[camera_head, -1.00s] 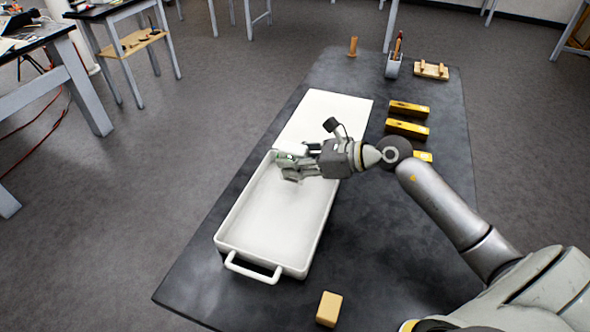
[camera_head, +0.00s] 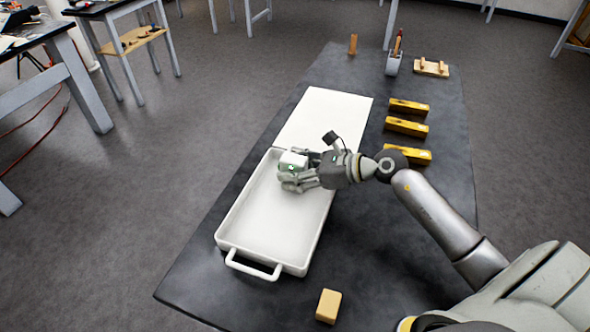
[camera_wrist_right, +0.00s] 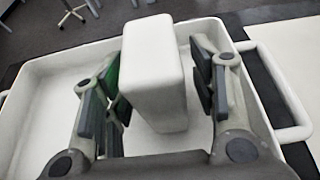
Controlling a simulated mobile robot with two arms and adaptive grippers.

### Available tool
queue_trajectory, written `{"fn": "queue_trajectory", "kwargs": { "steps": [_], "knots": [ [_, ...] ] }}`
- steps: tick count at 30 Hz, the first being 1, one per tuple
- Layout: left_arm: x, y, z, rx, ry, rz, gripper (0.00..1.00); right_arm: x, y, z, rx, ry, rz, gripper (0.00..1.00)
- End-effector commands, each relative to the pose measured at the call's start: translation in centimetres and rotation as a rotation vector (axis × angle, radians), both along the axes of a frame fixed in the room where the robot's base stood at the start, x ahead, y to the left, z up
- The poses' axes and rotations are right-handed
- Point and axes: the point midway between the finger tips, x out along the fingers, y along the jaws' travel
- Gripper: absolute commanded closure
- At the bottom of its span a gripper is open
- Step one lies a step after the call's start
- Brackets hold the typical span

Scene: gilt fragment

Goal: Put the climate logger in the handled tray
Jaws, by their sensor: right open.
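The climate logger, a small white box (camera_head: 293,161) with a green patch, is at the far end of the white handled tray (camera_head: 237,222). My right gripper (camera_head: 289,180) is open around it, inside the tray's outline. In the right wrist view the logger (camera_wrist_right: 152,75) stands upright between the open fingers (camera_wrist_right: 160,90), with a clear gap to the right finger; contact on the left is unclear. The logger's lower end appears down at the tray floor. The tray's rim and far handle (camera_wrist_right: 280,85) also show there. My left gripper is not in view.
A flat white board (camera_head: 325,115) lies beyond the tray. Several yellow-brown blocks (camera_head: 406,127) line the table's right side. A pen cup (camera_head: 393,65), a wooden rack (camera_head: 431,68) and a peg (camera_head: 353,44) stand at the back. A tan block (camera_head: 328,306) lies in front.

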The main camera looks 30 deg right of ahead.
Motion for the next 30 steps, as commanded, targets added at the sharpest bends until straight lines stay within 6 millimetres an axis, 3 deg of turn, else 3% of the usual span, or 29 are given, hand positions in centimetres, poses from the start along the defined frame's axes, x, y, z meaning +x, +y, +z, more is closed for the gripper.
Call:
{"fn": "queue_trajectory", "kwargs": {
  "steps": [8,21,30],
  "knots": [
    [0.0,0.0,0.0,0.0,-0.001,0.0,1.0,-0.4,-0.5,0.3,-0.003,0.0,-0.001,0.47],
    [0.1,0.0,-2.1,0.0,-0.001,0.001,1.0,-5.8,-5.2,3.1,-0.002,0.002,0.0,0.47],
    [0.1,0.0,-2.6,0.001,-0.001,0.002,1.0,-7.9,-7.1,4.5,0.0,0.001,-0.001,0.47]
  ]
}}
